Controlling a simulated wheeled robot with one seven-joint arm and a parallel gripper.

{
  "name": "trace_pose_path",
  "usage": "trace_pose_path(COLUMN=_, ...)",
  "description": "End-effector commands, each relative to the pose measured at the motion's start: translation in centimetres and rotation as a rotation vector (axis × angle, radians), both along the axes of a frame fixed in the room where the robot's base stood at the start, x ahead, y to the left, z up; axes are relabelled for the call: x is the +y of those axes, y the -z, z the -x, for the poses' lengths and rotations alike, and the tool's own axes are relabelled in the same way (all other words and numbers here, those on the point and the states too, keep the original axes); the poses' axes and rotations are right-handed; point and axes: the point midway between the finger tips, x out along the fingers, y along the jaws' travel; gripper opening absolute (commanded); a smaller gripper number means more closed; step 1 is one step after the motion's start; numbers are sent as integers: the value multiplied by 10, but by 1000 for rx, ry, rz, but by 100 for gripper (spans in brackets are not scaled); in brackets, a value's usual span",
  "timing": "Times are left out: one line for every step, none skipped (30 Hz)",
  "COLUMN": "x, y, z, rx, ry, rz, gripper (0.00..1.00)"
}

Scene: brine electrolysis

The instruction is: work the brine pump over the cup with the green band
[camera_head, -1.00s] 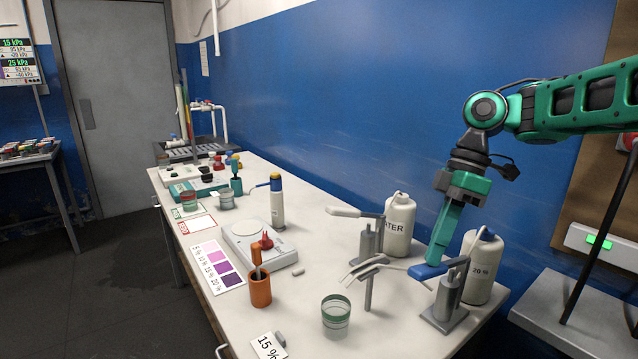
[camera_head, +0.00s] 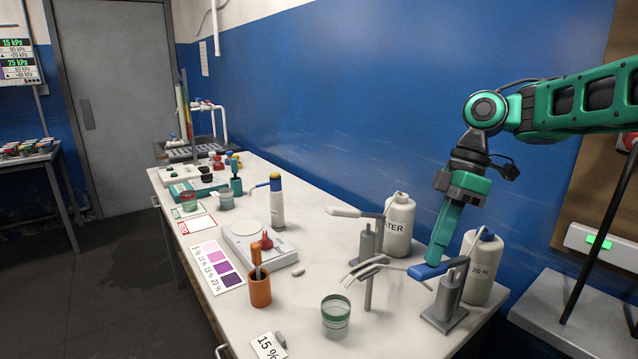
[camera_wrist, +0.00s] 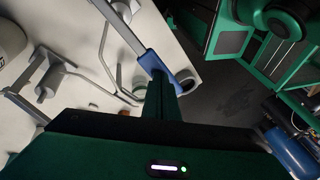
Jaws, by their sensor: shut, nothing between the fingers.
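The brine bottle labelled "20 %" (camera_head: 483,271) stands at the right end of the bench. Beside it is the pump stand (camera_head: 446,302) with a blue-ended lever (camera_head: 424,271), which also shows in the wrist view (camera_wrist: 152,62). My gripper (camera_head: 437,264) is shut and empty, pointing down, with its tip at the blue lever end. It seems to touch it, but I cannot tell how hard it presses. The clear cup with the green band (camera_head: 336,317) stands upright on the bench, left of and nearer than the pump. I cannot make out its liquid level.
The WATER bottle (camera_head: 399,226) and a second pump stand (camera_head: 368,243) are behind and left. A forked metal holder (camera_head: 367,292) stands between cup and pumps. An orange pot (camera_head: 260,289), a scale (camera_head: 258,246) and a "15 %" card (camera_head: 268,347) lie left of the cup.

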Motion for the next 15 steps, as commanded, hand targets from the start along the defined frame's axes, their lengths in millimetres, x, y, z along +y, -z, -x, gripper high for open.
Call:
trace_pose_path(x=0, y=0, z=0, rx=1, ry=0, rz=0, gripper=0)
trace_pose_path(x=0, y=0, z=0, rx=1, ry=0, rz=0, gripper=0)
trace_pose_path(x=0, y=0, z=0, rx=1, ry=0, rz=0, gripper=0)
trace_pose_path(x=0, y=0, z=0, rx=1, ry=0, rz=0, gripper=0)
trace_pose_path(x=0, y=0, z=0, rx=1, ry=-1, rz=0, gripper=0)
trace_pose_path(x=1, y=2, z=0, rx=1, ry=-1, rz=0, gripper=0)
trace_pose_path(x=1, y=3, z=1, rx=1, ry=-2, rz=-2, gripper=0)
trace_pose_path(x=2, y=5, z=1, rx=2, ry=0, rz=-1, gripper=0)
trace_pose_path(x=2, y=8, z=1, rx=3, ry=-2, rz=-1, gripper=0)
trace_pose_path(x=3, y=11, z=2, rx=4, ry=-1, rz=-1, gripper=0)
trace_pose_path(x=3, y=15, z=2, rx=3, ry=-2, rz=-1, gripper=0)
trace_pose_path(x=4, y=19, z=2, rx=3, ry=-1, rz=-1, gripper=0)
trace_pose_path(x=4, y=22, z=3, rx=3, ry=-1, rz=-1, gripper=0)
trace_pose_path(x=4, y=25, z=3, rx=2, ry=-1, rz=1, gripper=0)
trace_pose_path(x=4, y=29, z=3, rx=3, ry=0, rz=1, gripper=0)
